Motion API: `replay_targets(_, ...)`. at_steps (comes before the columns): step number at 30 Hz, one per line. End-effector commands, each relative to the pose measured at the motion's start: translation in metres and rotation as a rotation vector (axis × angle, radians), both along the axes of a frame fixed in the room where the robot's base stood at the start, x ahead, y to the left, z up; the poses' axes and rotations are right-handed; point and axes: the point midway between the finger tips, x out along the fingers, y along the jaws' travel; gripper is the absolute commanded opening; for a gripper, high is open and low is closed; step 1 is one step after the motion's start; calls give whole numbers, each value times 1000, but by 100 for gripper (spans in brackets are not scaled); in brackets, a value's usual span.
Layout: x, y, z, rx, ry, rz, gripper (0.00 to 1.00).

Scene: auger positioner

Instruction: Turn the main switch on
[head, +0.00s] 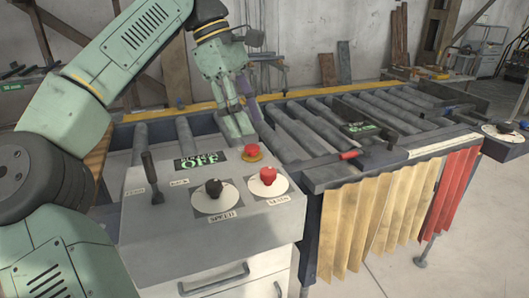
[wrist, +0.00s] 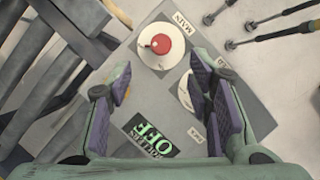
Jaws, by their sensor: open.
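The main switch (head: 267,178) is a red knob on a white round plate, at the right front of the grey control box (head: 150,225). In the wrist view the main switch (wrist: 163,43) is at the top, beside the label MAIN. A display (head: 200,160) on the box reads OFF in green; it also shows in the wrist view (wrist: 148,136). My gripper (head: 240,122) is over the back of the box, apart from the knob. In the wrist view my gripper (wrist: 160,88) has its purple-padded fingers spread, with nothing between them.
A black speed knob (head: 214,188) sits left of the main switch; its plate is partly hidden by a finger in the wrist view. A red mushroom button (head: 252,152) stands behind the main switch. A black lever (head: 152,178) rises at the left. A roller conveyor (head: 310,130) lies behind and right.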

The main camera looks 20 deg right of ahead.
Motion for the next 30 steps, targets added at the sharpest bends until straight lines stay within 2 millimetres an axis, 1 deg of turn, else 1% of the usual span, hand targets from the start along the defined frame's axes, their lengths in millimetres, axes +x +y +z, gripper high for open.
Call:
replay_targets(2, 0, 2, -3, 16, 1, -3, 47)
replay_targets(8, -6, -5, -25, 12, 4, -8, 47)
replay_targets(12, -13, -12, -49, 10, 4, -7, 47)
replay_targets(18, -22, -21, -78, 13, 1, -4, 47)
replay_targets(21, -25, -25, -89, 12, 1, -2, 47)
replay_targets(25, -27, -27, -97, 11, 0, -1, 47)
replay_targets(30, -28, -28, -100, 11, 0, -1, 47)
